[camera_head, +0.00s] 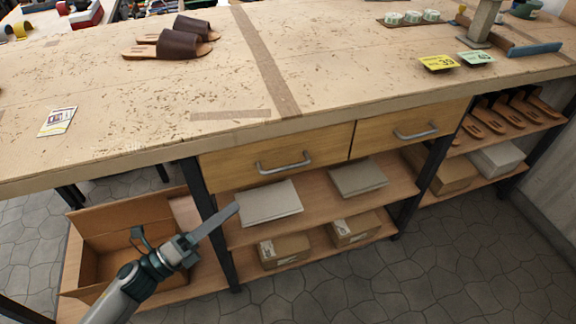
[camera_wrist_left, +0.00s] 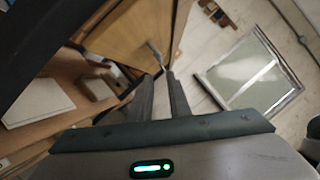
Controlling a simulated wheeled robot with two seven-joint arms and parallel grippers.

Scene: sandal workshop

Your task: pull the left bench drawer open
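The left bench drawer (camera_head: 235,171) has a light wood front with a grey bar handle (camera_head: 285,164). It looks shut, under the bench top. My left gripper (camera_head: 236,208) is below and left of that handle, apart from it, beside the dark bench leg. In the left wrist view, a gap shows between its two fingers (camera_wrist_left: 160,76), with nothing between them. A wooden drawer front (camera_wrist_left: 127,35) and a handle (camera_wrist_left: 155,52) show beyond the fingertips there. My right gripper is not in view.
A second drawer (camera_head: 375,138) with its own handle sits to the right, looking shut. Below are shelves with grey boxes (camera_head: 270,202) and cardboard boxes (camera_head: 286,250). An open cardboard box (camera_head: 110,225) stands behind my left arm. Brown sandals (camera_head: 182,42) lie on the bench.

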